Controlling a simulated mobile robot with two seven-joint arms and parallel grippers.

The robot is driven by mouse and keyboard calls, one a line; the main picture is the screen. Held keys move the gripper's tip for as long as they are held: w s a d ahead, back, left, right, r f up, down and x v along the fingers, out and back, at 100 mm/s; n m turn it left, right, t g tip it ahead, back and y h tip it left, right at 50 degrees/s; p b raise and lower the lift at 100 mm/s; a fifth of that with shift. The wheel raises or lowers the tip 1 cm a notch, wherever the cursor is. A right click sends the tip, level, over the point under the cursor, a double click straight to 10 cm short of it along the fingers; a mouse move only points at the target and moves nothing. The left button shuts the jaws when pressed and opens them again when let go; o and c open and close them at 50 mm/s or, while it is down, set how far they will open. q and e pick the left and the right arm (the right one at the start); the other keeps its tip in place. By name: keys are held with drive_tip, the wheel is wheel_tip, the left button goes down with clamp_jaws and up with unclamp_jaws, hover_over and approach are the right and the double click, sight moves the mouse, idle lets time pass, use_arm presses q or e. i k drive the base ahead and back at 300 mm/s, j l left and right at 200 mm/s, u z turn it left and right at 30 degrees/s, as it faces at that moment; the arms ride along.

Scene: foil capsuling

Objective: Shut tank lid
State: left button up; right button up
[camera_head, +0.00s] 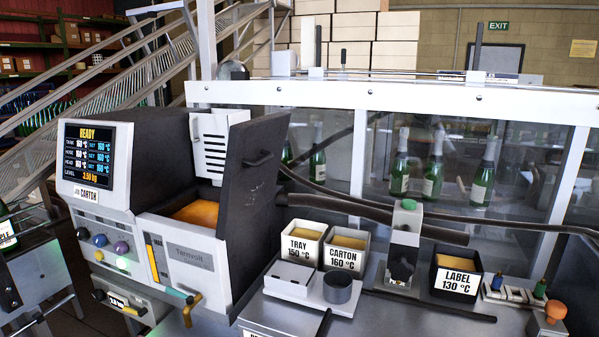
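A black handle (258,158) is on the lid's face near the top. Amber material (198,213) shows in the open tank. A white slotted panel (214,145) stands behind the opening. Neither of my grippers is in view.
Bins labelled TRAY (301,243), CARTON (345,255) and LABEL (457,275) stand right of the tank. A small scale (315,290) sits in front. Dark hoses (375,212) run behind the bins. Green bottles (433,170) stand behind a clear guard.

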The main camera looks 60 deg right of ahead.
sight(256, 147)
drive_tip(key=z, duration=1.45)
